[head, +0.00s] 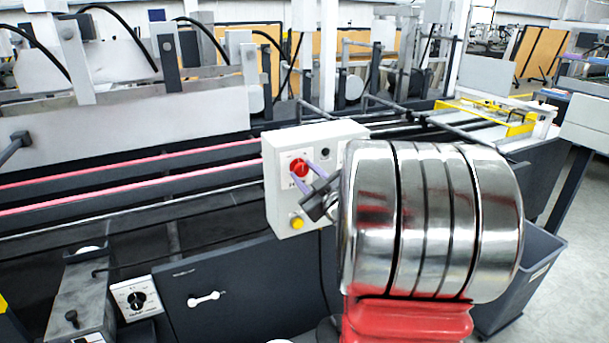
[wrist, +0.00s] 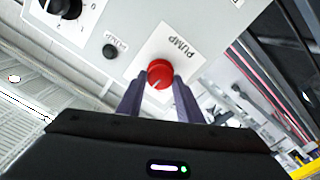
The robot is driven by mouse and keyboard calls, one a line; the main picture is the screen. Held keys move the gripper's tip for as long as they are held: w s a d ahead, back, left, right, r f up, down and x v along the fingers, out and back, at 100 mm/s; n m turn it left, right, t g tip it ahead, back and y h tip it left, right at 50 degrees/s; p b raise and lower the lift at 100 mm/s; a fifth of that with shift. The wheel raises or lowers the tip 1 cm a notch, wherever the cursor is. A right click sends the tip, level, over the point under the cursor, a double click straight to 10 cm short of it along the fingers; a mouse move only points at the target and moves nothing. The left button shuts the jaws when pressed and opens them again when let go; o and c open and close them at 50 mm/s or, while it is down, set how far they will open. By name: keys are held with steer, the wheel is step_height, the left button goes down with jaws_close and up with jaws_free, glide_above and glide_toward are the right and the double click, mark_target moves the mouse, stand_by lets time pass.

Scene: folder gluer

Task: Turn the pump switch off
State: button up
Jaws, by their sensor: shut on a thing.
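The pump switch (head: 299,168) is a round red knob on the front of a light grey control box. In the wrist view the red knob (wrist: 160,74) sits on a white label reading PUMP, with a pale mark on its face near the lower edge. My gripper (head: 304,174) reaches the knob from the right in the head view. Its two purple fingers (wrist: 158,88) are shut on the red knob, one on each side. The far side of the knob is hidden.
The control box (head: 335,133) also carries a yellow button (head: 297,223) below the pump knob and a dark round part (head: 325,150) to its upper right. A white dial plate (head: 136,299) is at lower left. Red rods run along the machine. A grey bin (head: 520,280) stands at right.

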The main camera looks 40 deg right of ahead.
steer(key=n, duration=0.4)
steer(key=shift+w+a+f+n, duration=0.1)
steer(key=shift+a+n, duration=0.1)
steer(key=shift+n, duration=0.2)
steer(key=shift+f+n, duration=0.1)
steer(key=shift+n, duration=1.6)
steer(key=shift+a, duration=0.1)
steer(key=o, duration=1)
steer(key=shift+s, duration=0.4)
steer(key=v, duration=1.3)
